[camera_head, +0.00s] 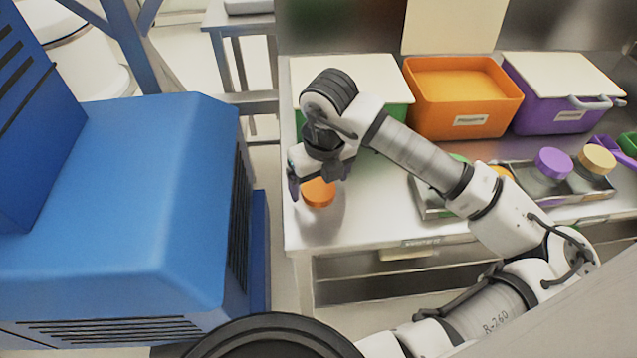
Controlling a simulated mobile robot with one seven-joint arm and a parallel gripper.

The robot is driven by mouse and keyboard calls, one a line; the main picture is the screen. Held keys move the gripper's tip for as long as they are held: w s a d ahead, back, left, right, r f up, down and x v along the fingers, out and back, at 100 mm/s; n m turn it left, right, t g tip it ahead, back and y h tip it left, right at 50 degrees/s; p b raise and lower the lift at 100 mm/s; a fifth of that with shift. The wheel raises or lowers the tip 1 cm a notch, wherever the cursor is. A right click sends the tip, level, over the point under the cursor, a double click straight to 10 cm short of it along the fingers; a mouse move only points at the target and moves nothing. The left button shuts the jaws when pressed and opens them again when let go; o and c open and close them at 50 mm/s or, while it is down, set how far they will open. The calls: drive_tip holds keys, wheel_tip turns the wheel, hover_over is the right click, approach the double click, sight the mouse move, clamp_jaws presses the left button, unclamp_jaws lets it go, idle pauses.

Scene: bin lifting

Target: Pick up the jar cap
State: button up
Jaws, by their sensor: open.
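An orange jar cap (318,192) lies on the left end of the steel table, near its left edge. It seems to sit on top of something low or on the table itself; I cannot tell which. My gripper (312,186) is open and points down right at the orange cap. One dark finger shows to the left of the cap, and the other side is partly hidden by my wrist. A purple cap (553,163) and a tan cap (597,159) top jars at the right.
An orange bin (463,101), a purple bin with a pale lid (560,95) and a lidded green bin (352,78) line the back. A metal tray (524,182) holds the jars. A big blue machine (130,200) stands close to the table's left.

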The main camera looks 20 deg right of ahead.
drive_tip(key=shift+w+f, duration=0.15)
drive_tip(key=shift+f, duration=0.7)
drive_tip(key=shift+c, duration=0.5)
drive_tip(key=c, duration=0.9)
drive_tip(key=shift+r, duration=0.15)
drive_tip(key=shift+c, duration=0.2)
